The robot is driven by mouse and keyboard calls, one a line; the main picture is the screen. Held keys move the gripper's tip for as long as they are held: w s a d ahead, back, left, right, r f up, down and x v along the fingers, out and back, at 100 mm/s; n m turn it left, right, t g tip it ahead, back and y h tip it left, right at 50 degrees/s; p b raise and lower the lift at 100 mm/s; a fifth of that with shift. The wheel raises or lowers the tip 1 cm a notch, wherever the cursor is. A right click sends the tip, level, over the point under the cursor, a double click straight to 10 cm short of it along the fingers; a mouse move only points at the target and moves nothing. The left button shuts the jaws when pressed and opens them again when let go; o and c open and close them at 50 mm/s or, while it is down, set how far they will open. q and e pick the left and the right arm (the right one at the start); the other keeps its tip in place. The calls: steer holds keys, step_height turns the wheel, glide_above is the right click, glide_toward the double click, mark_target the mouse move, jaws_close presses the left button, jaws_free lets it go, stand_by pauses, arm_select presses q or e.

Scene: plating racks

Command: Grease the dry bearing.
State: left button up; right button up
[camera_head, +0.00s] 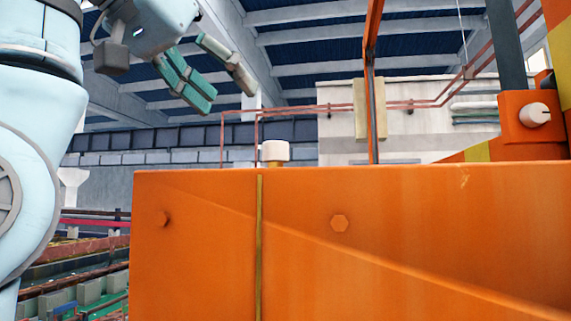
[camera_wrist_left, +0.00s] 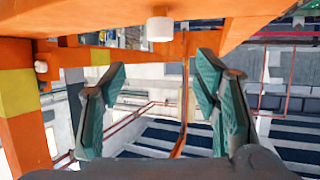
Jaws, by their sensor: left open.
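My left gripper (camera_head: 226,95) is open and empty at the upper left of the head view, above and left of a white round cap (camera_head: 275,151) on a tan base. That cap stands on the top edge of a large orange housing (camera_head: 300,265). In the left wrist view my left gripper (camera_wrist_left: 161,75) has its green-padded fingers spread, and a white cap (camera_wrist_left: 159,29) shows beyond and between them, apart from both. A second white cap (camera_head: 535,115) sits on an orange block at the right. No bearing or grease tool can be made out. My right gripper is not in view.
An orange upright (camera_head: 371,90) with a tan block rises behind the housing. A dark post (camera_head: 507,45) and a yellow-and-orange frame stand at the right. Thin red pipes (camera_head: 300,108) run along the back. The air around the left gripper looks clear.

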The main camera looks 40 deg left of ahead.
mark_target(275, 143)
arm_select(q)
steer(key=b+x, duration=0.2)
steer(key=x, duration=1.2)
steer(key=shift+w, duration=0.3)
steer(key=shift+s, duration=0.15)
steer(key=c, duration=1.2)
steer(key=shift+a+m+h, duration=0.1)
steer(key=shift+m+h, duration=0.2)
